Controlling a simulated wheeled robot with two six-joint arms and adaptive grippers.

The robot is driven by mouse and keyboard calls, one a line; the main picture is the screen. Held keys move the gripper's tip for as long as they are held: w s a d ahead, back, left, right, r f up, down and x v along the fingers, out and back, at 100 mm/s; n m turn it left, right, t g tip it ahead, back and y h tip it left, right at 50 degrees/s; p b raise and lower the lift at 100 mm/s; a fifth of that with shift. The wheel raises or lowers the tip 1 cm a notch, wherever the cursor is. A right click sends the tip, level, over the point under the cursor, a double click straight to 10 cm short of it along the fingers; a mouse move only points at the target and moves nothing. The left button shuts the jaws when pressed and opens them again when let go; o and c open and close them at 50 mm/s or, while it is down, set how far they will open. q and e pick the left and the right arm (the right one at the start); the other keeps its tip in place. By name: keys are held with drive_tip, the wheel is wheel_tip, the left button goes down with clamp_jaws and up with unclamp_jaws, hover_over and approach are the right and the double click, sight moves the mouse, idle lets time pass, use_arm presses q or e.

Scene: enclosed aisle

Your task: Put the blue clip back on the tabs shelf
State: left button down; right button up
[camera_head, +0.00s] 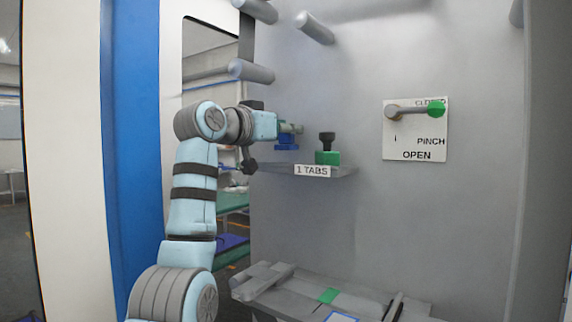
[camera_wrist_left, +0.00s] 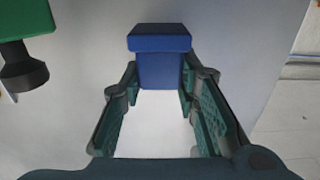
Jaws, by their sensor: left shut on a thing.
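My left gripper (camera_head: 292,129) is shut on the blue clip (camera_head: 287,142). In the left wrist view the blue clip (camera_wrist_left: 160,65) sits between the two finger pads of the left gripper (camera_wrist_left: 160,100). In the head view the clip shows just above the left part of the tabs shelf (camera_head: 344,171), with a small gap seen below it. The shelf carries a "1 TABS" label on its front. Whether the clip is directly over the shelf in depth is hard to tell. My right gripper is not in view.
A green clip with a black knob (camera_head: 327,157) stands on the shelf, right of the blue clip. A lever with a green knob (camera_head: 436,109) is on a plate at right. Grey pegs (camera_head: 315,28) stick out above. A grey fixture (camera_head: 330,290) lies below.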

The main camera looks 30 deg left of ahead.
sight(285, 143)
use_arm(q)
drive_tip(key=f, duration=0.1)
drive_tip(key=s+f+b, duration=0.1)
drive_tip(key=shift+f, duration=0.4)
drive_tip(key=shift+s+d+r, duration=0.1)
drive_tip(key=shift+s+r, duration=0.05)
drive_tip(key=shift+s, duration=0.25)
drive_tip(key=shift+w+f, duration=0.25)
drive_tip(key=c, duration=1.2)
unclamp_jaws()
drive_tip(key=shift+c, duration=0.2)
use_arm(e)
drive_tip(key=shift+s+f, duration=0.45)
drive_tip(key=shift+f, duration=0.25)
use_arm(q)
drive_tip(key=shift+s+r, duration=0.1)
drive_tip(key=shift+r, duration=0.2)
drive_tip(key=s+a+b, duration=0.1)
drive_tip(key=s+b, duration=0.2)
drive_tip(key=s, duration=0.8)
drive_tip(key=shift+s+a+f, duration=0.15)
drive_tip(key=shift+s+a, duration=0.2)
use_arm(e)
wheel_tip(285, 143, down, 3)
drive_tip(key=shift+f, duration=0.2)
